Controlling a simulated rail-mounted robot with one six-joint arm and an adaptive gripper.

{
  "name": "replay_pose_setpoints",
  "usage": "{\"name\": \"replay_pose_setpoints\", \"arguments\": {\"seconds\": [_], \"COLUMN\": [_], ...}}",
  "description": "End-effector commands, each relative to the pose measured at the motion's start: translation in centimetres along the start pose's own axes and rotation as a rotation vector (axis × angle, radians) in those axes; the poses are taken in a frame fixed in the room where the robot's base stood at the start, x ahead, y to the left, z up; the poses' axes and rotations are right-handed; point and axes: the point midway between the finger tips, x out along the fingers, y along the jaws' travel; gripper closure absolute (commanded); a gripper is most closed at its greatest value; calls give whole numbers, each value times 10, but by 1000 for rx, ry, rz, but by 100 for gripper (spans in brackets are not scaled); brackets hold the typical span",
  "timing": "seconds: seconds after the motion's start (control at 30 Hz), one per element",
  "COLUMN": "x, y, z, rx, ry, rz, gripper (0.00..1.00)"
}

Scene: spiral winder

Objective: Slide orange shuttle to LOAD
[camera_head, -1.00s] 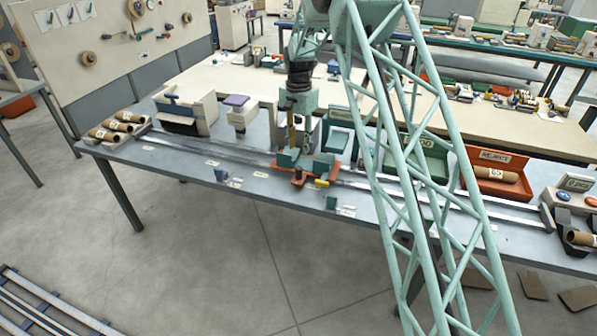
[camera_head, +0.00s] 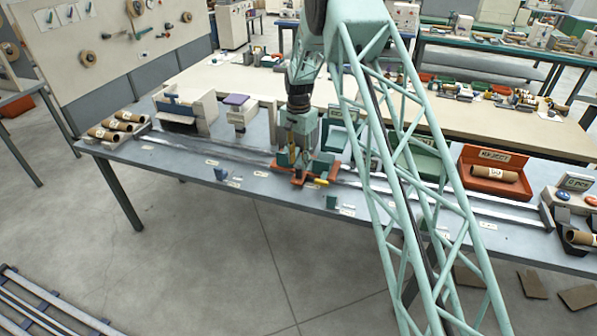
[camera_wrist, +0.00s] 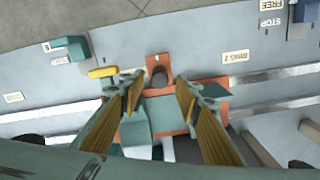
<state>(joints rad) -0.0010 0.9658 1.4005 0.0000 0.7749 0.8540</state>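The orange shuttle (camera_head: 299,178), with teal blocks on top and a yellow handle (camera_head: 321,181), sits on the metal rail near the middle of the bench. In the wrist view its orange plate (camera_wrist: 187,92) lies under my fingers, with a dark round part on its front tab. My gripper (camera_head: 293,150) reaches down over the shuttle. In the wrist view the yellow-padded fingers of my gripper (camera_wrist: 158,83) stand apart on either side of the tab, and I see nothing clamped between them. I cannot read a LOAD label in any view.
The rail (camera_head: 210,152) runs along the bench both ways from the shuttle. A small blue stop (camera_wrist: 76,48) stands by the front edge. An orange tray (camera_head: 478,180) with a cardboard tube is at the right, and cardboard tubes (camera_head: 104,134) lie at the left end.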

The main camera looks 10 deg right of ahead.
Motion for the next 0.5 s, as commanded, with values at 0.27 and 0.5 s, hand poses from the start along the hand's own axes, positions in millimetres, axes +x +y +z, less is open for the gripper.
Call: {"name": "replay_pose_setpoints", "arguments": {"seconds": [0.27,0.5], "x": [36,52], "y": [0,0], "z": [0,0], "rx": [0,0], "ry": [-1,0], "rz": [2,0], "gripper": [69,69]}}
